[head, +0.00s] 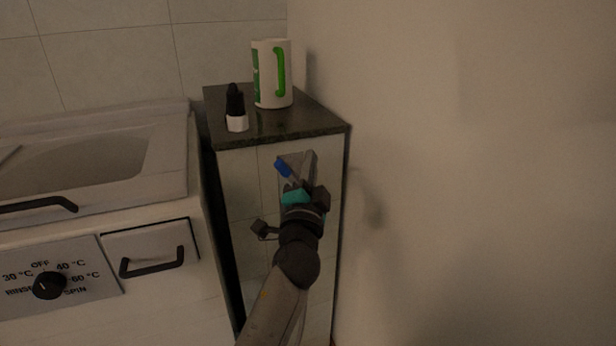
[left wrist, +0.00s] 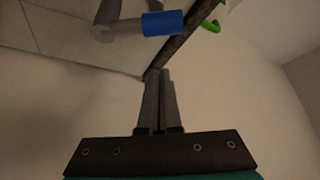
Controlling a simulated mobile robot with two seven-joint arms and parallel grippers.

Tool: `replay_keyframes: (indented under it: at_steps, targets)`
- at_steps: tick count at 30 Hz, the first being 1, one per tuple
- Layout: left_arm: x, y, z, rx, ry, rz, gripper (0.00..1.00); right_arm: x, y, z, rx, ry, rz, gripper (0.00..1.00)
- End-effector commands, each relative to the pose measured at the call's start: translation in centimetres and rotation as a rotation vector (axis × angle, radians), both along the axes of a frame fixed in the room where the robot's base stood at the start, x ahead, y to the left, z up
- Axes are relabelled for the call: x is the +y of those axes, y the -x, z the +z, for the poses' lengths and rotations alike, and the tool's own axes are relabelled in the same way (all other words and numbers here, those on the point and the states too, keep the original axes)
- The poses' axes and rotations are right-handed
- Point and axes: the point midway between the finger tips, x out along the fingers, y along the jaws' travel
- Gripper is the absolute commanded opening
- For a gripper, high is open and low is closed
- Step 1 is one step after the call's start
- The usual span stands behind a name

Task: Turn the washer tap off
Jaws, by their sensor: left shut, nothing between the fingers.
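The washer tap shows its blue handle (head: 282,167) on the front of the narrow cabinet, just left of my left gripper's fingers. In the left wrist view the blue handle (left wrist: 162,23) sits on a grey metal tap body (left wrist: 120,30) at the top, beyond the fingertips. My left gripper (head: 310,156) is shut and empty, pointing up beside the handle. Its closed fingers also show in the left wrist view (left wrist: 159,75), apart from the handle there. The gripper hides part of the tap in the head view. My right gripper is not in view.
The washer (head: 150,310) with its dial (head: 49,285) and drawer handle (head: 152,263) stands at left. A bare wall (head: 470,170) closes the right side.

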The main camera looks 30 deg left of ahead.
Motion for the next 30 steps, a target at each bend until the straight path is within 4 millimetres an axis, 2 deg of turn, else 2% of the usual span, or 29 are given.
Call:
replay_keyframes:
  at_steps: [3, 9, 30]
  targets:
    - [1.4, 0.9, -1.3, 0.003, -0.003, 0.001, 0.0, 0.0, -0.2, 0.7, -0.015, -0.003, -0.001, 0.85]
    - [2.5, 1.8, -2.1, 0.001, -0.001, 0.0, 0.0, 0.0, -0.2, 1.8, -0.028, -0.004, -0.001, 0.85]
    - [2.9, 2.2, -2.2, 0.0, 0.001, 0.0, 0.0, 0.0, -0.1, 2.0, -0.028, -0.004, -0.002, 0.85]
